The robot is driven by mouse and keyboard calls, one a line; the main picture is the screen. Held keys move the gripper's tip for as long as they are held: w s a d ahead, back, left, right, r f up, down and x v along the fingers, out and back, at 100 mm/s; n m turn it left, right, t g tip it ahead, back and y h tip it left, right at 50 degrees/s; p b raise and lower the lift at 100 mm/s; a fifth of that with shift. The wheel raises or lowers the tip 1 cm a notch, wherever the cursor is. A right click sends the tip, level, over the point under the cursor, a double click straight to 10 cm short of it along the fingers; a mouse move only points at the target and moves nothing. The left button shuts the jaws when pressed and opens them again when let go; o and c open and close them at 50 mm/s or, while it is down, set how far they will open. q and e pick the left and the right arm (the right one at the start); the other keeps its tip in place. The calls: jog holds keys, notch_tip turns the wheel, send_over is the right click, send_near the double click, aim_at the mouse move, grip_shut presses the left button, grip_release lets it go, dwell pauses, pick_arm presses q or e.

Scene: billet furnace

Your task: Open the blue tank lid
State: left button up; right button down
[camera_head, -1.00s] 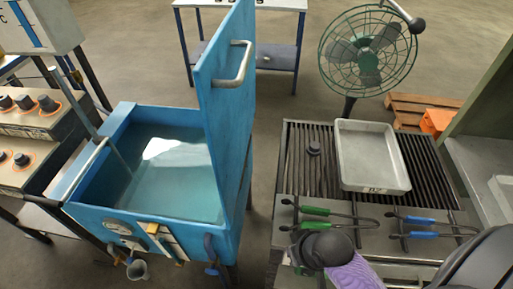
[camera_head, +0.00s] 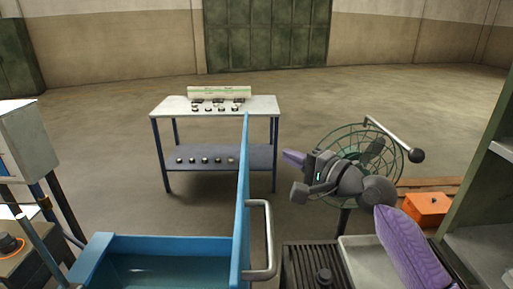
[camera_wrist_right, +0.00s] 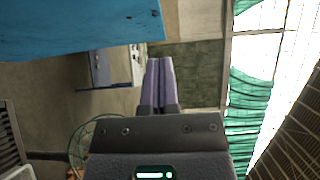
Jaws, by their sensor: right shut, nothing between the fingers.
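The blue tank (camera_head: 150,243) is at the lower left in the head view, with water inside. Its blue lid (camera_head: 242,190) stands upright, seen nearly edge-on, at the tank's right side. A grey bar handle (camera_head: 270,240) is on the lid's right face. My right gripper (camera_head: 288,157) is raised to the right of the lid, apart from it and above the handle, with its purple fingers together and empty. In the right wrist view the shut fingers (camera_wrist_right: 159,70) show below and right of the blue lid (camera_wrist_right: 80,25). My left gripper is not in view.
A green caged fan (camera_head: 375,150) stands behind my right arm. A metal tray (camera_head: 358,262) lies on the ribbed bench (camera_head: 305,265) at lower right. A white-topped table (camera_head: 215,105) with small items stands behind the tank. The floor beyond is open.

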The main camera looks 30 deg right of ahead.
jog(key=w+a+p, duration=0.2)
jog(key=w+a, duration=0.2)
jog(key=w, duration=0.1)
jog(key=shift+w+a, duration=0.15)
jog(key=shift+w, duration=0.2)
jog(key=w+a+p, duration=0.5)
jog(key=a+p, duration=0.1)
jog(key=a, duration=0.2)
jog(key=shift+f+n+g, duration=0.2)
jog(key=shift+n+g, duration=0.2)
jog(key=shift+s, duration=0.1)
